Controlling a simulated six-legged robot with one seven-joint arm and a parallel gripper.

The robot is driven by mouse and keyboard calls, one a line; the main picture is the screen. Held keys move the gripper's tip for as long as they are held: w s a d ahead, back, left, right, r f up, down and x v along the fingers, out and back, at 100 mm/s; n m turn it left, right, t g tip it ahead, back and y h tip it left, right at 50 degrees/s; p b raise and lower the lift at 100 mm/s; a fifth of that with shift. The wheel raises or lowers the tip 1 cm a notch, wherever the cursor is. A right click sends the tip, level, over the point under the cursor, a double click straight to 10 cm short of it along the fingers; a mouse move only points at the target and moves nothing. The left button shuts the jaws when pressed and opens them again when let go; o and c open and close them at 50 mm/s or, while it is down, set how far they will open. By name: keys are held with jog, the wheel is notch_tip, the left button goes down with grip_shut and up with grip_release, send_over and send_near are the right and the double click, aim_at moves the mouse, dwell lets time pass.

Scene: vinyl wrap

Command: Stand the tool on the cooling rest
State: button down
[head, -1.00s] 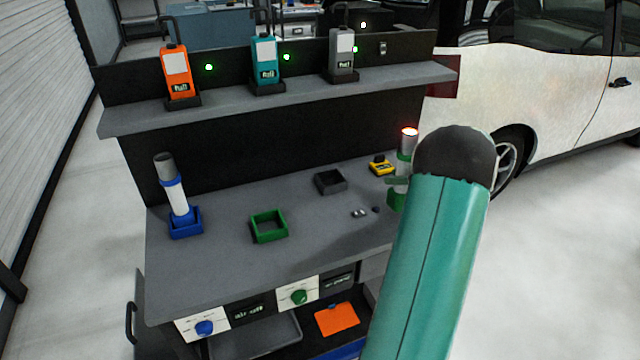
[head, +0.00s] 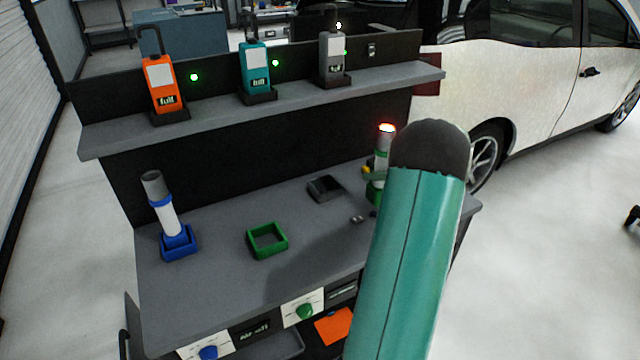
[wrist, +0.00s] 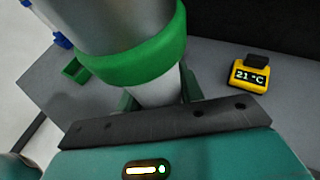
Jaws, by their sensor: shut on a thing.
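The tool (head: 384,148) is a grey and white cylinder with a green band and a glowing red-white tip, upright at the bench's right side. My gripper (wrist: 160,94) is shut on its white part, with a dark green finger on each side. In the head view my arm hides most of the gripper and the tool's lower end. A green square open frame (head: 284,249), empty, lies on the bench left of the tool; it also shows in the wrist view (wrist: 75,72). No label tells whether this is the cooling rest. A dark square tray (head: 325,190) lies behind it.
A blue-banded cylinder (head: 165,213) stands in a blue holder (head: 179,250) at the bench's left. A yellow display (wrist: 246,76) reads 21 °C behind the tool. Small bits lie near the tray. A shelf (head: 215,108) with several boxed units runs along the back.

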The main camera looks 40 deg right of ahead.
jog(key=r+x, duration=0.1)
jog(key=x, duration=0.7)
jog(key=w+r+x, duration=0.1)
jog(key=r+x, duration=0.1)
jog(key=x, duration=0.7)
jog(key=shift+w+a+r, duration=0.3)
jog(key=shift+w+a, duration=0.05)
jog(key=shift+a, duration=0.05)
jog(key=shift+f, duration=0.1)
jog(key=c, duration=0.9)
grip_release()
jog(key=shift+f, duration=0.1)
jog(key=v, duration=1.2)
